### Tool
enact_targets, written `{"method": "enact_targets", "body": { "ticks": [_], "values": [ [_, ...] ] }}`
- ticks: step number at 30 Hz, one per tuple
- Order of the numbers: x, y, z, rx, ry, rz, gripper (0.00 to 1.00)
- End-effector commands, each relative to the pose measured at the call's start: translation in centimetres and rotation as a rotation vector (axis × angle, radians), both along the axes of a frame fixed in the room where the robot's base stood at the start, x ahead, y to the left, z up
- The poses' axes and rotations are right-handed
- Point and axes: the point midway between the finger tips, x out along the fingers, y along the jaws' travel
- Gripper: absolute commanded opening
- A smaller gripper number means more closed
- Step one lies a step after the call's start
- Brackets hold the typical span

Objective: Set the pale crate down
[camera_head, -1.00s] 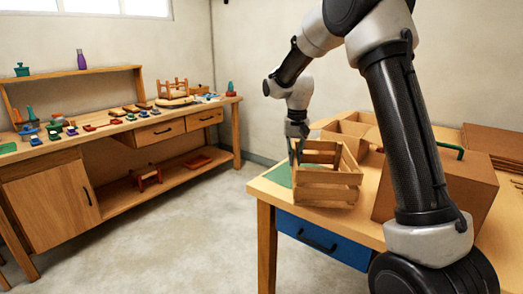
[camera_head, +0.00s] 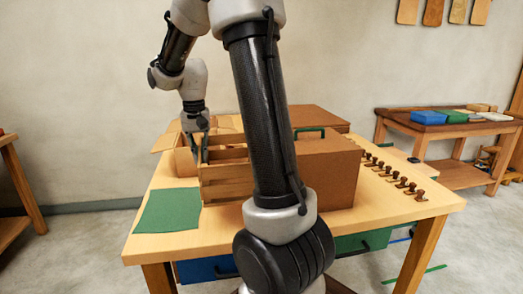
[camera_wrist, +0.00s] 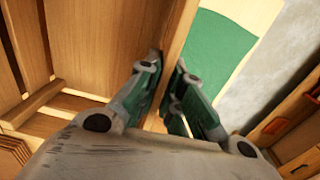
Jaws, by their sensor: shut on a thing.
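The pale slatted crate (camera_head: 228,181) is in the head view, partly hidden behind my arm. My gripper (camera_head: 201,158) is at its left side, pointing down. In the wrist view my gripper (camera_wrist: 165,88) is shut on the crate's rim, one finger on each side of the wooden wall (camera_wrist: 180,28). The crate's slatted inside (camera_wrist: 85,45) shows at the left. I cannot tell whether the crate's base touches the table (camera_head: 220,220).
A green mat (camera_head: 168,209) lies on the table's front left. A brown box (camera_head: 330,168) stands right of the crate, and an open carton (camera_head: 184,162) behind it. Several small dark knobbed pieces (camera_head: 405,184) line the right side. A low bench (camera_head: 465,175) stands farther right.

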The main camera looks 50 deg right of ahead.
Motion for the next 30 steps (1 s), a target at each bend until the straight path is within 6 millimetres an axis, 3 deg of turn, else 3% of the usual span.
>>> {"method": "enact_targets", "body": {
  "ticks": [9, 16, 21, 30],
  "values": [
    [-0.7, -0.4, -4.9, -0.001, 0.004, -0.013, 0.0],
    [-0.7, -0.4, -6.8, -0.001, 0.003, -0.012, 0.0],
    [-0.7, -0.4, -9.2, -0.001, 0.004, -0.012, 0.0],
    [-0.6, -0.4, -9.6, -0.002, 0.001, -0.012, 0.0]
  ]
}}
